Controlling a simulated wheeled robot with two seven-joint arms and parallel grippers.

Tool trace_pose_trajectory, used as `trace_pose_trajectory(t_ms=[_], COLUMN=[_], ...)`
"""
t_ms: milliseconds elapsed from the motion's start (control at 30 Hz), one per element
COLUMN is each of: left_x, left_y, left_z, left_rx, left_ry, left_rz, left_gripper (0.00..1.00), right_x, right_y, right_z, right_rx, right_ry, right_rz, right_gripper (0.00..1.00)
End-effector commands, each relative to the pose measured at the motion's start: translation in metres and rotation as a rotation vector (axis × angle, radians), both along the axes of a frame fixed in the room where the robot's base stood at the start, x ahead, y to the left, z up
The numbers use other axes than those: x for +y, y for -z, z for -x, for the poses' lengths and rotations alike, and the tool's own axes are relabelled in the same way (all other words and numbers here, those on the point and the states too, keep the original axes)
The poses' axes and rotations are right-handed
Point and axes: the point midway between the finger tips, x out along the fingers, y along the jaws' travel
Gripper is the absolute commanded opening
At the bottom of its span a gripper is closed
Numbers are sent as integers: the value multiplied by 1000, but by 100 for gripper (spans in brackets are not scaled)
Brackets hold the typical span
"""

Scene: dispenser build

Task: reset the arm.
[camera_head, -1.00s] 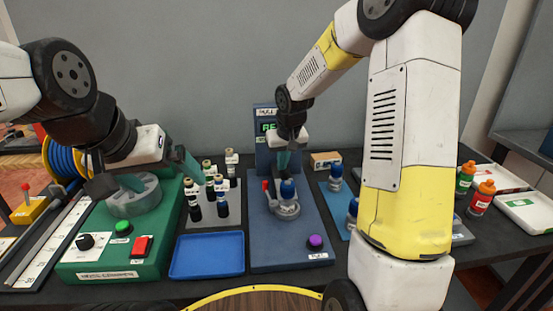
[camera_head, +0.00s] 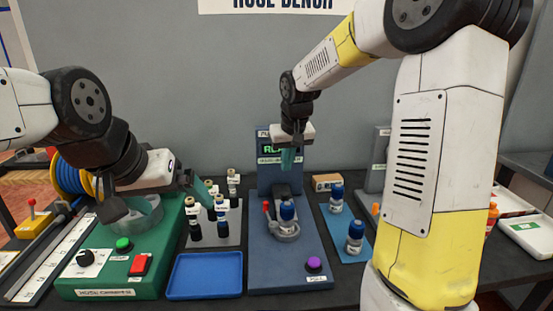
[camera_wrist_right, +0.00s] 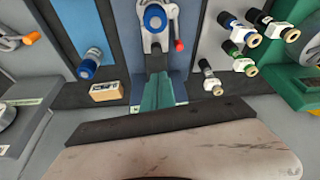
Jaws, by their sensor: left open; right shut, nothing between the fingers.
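My right gripper (camera_head: 288,160) is shut and empty. It hangs above the back of the blue pull-test machine (camera_head: 300,270), in front of its green display. In the right wrist view its green fingers (camera_wrist_right: 157,92) are together with nothing between them. A blue-capped fitting (camera_head: 287,212) sits in the machine's grey holder, below and apart from the gripper. My left gripper (camera_head: 160,208) is open over the green hose crimper (camera_head: 175,262), around or close to its grey ring (camera_head: 145,212). The arm partly hides that ring, so contact cannot be told.
An empty blue tray (camera_head: 205,277) lies in front of several black fittings on a grey plate (camera_head: 232,236). Two blue-capped fittings stand on a blue mat (camera_head: 343,255) at right. A small cardboard box (camera_head: 327,182) is behind them. My right arm hides the right side.

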Motion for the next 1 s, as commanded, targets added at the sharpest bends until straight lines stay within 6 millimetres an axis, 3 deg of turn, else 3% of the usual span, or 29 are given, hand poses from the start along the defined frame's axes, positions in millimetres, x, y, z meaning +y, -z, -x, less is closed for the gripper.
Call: trace_pose_trajectory(t_ms=[167,400,633,800,1000], left_x=[0,0,0,0,0], left_y=[0,0,0,0,0], left_z=[0,0,0,0,0], left_rx=[0,0,0,0,0], left_ry=[0,0,0,0,0], left_rz=[0,0,0,0,0], left_gripper=[100,100,100,100,100], right_x=[-11,-35,-45,-45,-44], right_y=[-30,-71,-75,-69,-66], right_z=[36,138,225,258,267], right_rx=[-33,-101,-160,-182,-189], right_ry=[16,66,100,108,108], right_rz=[-3,-48,-130,-177,-190], right_gripper=[0,0,0,0,0])
